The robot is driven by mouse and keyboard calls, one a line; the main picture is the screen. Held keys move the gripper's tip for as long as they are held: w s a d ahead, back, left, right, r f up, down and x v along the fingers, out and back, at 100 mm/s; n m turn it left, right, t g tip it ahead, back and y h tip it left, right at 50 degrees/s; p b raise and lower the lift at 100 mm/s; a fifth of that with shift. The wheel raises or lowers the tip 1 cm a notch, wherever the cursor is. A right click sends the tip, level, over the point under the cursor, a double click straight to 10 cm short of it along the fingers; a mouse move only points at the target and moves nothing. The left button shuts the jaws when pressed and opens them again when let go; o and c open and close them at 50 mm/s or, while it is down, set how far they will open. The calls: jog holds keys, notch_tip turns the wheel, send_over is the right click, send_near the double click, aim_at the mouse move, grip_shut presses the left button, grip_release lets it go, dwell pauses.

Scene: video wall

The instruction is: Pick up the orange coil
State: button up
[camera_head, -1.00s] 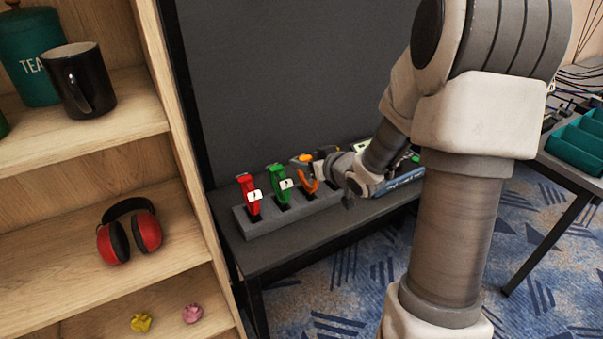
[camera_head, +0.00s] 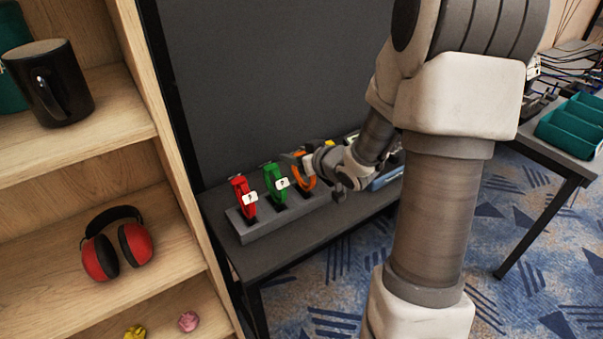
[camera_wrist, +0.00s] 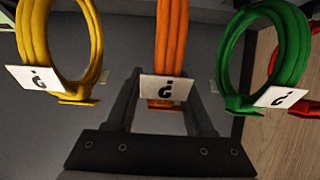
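The orange coil (camera_head: 308,183) stands upright in a slot of the grey rack (camera_head: 247,234), between the green coil (camera_head: 275,188) and a yellow coil. In the wrist view the orange coil (camera_wrist: 171,40) is in the middle, with a white tag at its lower end. My gripper (camera_wrist: 160,95) is open, its two dark fingers on either side of the tag with gaps visible. Whether the coil itself lies between the fingertips or just beyond them is hard to tell. In the head view my gripper (camera_head: 309,163) is at the orange coil and partly hides it.
The red coil (camera_head: 241,197) stands left of the green one. In the wrist view the yellow coil (camera_wrist: 60,50) and green coil (camera_wrist: 265,55) flank my fingers closely. A dark panel (camera_head: 270,80) rises behind the rack. A wooden shelf (camera_head: 165,235) is at left.

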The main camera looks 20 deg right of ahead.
grip_shut()
